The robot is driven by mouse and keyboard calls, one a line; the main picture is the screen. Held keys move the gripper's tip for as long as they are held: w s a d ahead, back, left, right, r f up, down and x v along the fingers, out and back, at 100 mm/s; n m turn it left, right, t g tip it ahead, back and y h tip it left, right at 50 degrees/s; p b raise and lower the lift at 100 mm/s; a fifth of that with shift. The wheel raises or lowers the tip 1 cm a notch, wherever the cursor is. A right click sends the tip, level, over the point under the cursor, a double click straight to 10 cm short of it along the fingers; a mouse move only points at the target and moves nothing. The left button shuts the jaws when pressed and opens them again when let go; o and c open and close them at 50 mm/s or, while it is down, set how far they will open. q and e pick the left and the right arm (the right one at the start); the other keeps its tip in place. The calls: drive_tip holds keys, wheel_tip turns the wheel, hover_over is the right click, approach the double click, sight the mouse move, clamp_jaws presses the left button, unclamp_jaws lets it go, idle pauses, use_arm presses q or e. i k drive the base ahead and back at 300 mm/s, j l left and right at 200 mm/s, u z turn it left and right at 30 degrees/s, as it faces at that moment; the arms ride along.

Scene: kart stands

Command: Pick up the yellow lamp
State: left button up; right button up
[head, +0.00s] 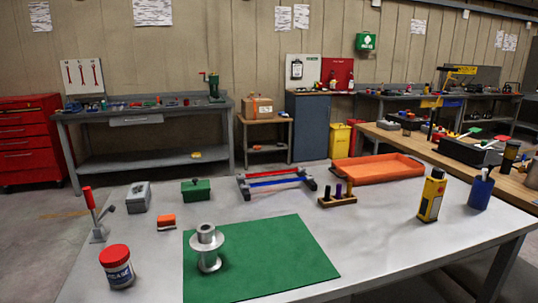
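A yellow and black upright lamp (431,198) stands on the right part of the grey table (370,240), apart from the things around it. It has a yellow body with a dark panel on its front and a narrower top. Neither of my grippers shows in the head view.
A blue cup (480,193) holding tools stands right of the lamp. An orange tray (376,168) and a wooden block with pegs (338,200) are to its left. A green mat (285,255) carries a metal spool (208,250). The table between mat and lamp is clear.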

sight(430, 202)
drive_tip(key=i+l, duration=0.1)
drive_tip(key=l, duration=0.35)
drive_tip(key=i+l, duration=0.15)
drive_tip(key=l, duration=0.25)
drive_tip(key=i+l, duration=0.1)
drive_tip(key=l, duration=0.35)
drive_tip(key=i+l+u, duration=0.1)
drive_tip(key=l, duration=0.3)
drive_tip(key=i+l, duration=0.1)
drive_tip(key=l, duration=0.35)
drive_tip(key=i+l, duration=0.1)
drive_tip(key=l, duration=0.35)
